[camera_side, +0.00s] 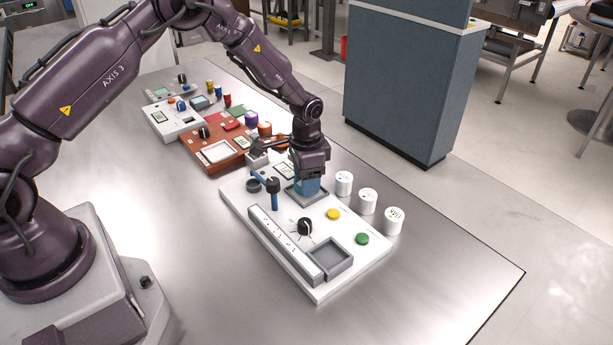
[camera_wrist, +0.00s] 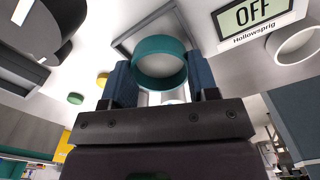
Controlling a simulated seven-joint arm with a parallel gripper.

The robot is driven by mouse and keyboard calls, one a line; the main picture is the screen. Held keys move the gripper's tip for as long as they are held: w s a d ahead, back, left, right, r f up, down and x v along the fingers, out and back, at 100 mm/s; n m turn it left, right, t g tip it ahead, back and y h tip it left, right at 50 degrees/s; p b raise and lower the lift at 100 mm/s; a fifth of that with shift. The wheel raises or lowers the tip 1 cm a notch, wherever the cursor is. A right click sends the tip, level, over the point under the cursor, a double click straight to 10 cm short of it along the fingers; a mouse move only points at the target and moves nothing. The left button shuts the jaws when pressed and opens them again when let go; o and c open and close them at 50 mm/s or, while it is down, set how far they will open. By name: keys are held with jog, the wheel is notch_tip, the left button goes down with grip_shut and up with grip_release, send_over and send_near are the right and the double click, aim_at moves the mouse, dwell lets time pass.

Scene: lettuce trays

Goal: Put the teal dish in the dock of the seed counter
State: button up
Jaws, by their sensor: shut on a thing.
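The teal dish (camera_wrist: 159,82) is a short round ring shape in the wrist view, held between the two blue fingers of my gripper (camera_wrist: 160,84). In the side view my gripper (camera_side: 307,186) points down over a grey-framed square (camera_side: 316,204) on a white panel (camera_side: 350,275). The fingers hide most of the dish there; only a teal sliver (camera_side: 298,184) shows. The grey frame (camera_wrist: 143,23) also shows behind the dish in the wrist view. I cannot tell whether the dish touches the panel. A display reading OFF (camera_wrist: 256,14), labelled Hollowsprig, sits beside the frame.
The panel also carries a black knob (camera_side: 305,227), a yellow button (camera_side: 333,214), a green button (camera_side: 362,239), a blue-handled lever (camera_side: 274,195) and a grey square tray (camera_side: 345,267). White pots (camera_side: 368,201) stand along its right edge. A red-brown panel (camera_side: 205,150) lies behind.

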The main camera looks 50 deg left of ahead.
jog(key=shift+f, duration=0.65)
dwell(0.3)
jog(key=o, duration=1)
jog(key=shift+r, duration=0.1)
jog(key=shift+r, duration=3.7)
jog(key=shift+r, duration=5.5)
